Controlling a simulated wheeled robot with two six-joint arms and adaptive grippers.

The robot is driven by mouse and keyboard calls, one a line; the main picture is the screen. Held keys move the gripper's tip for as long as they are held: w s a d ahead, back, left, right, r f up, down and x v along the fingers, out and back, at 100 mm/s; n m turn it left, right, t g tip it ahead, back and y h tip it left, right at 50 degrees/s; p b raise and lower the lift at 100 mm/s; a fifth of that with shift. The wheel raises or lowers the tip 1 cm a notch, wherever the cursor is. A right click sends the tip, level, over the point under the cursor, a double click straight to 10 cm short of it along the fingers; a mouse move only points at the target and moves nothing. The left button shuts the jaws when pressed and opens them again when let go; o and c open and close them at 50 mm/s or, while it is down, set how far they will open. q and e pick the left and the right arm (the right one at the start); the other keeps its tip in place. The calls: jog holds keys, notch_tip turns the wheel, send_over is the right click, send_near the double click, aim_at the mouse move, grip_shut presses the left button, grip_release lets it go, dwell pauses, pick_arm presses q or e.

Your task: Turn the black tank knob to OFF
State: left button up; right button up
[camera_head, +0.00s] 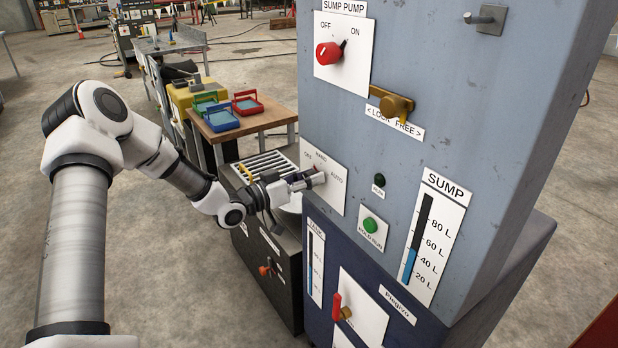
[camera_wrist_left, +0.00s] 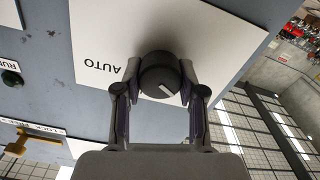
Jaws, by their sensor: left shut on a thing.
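The black knob (camera_wrist_left: 158,72) sits on a white plate (camera_head: 335,191) lettered OFF, HAND and AUTO on the grey cabinet. In the left wrist view the plate appears upside down, with AUTO left of the knob. A white mark on the knob points to the lower right, away from AUTO. OFF and HAND cannot be read in that view. My left gripper (camera_head: 314,180) is at the plate, its fingers on either side of the knob and shut on it, as the left wrist view (camera_wrist_left: 160,78) shows. In the head view it mostly hides the knob. My right gripper is out of view.
Above are a red sump pump knob (camera_head: 328,53) and a brass latch (camera_head: 396,104). A green button (camera_head: 370,224) and SUMP gauge (camera_head: 432,240) are right of the plate. A red-handled valve (camera_head: 338,306) is below. A bench with trays (camera_head: 247,102) stands behind.

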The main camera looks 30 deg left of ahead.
aim_at(305, 177)
pick_arm(q)
jog(key=shift+f, duration=0.1)
jog(key=o, duration=1.1)
jog(key=shift+o, duration=0.2)
jog(key=v, duration=0.6)
jog(key=shift+a, duration=0.2)
jog(key=shift+s, duration=0.65)
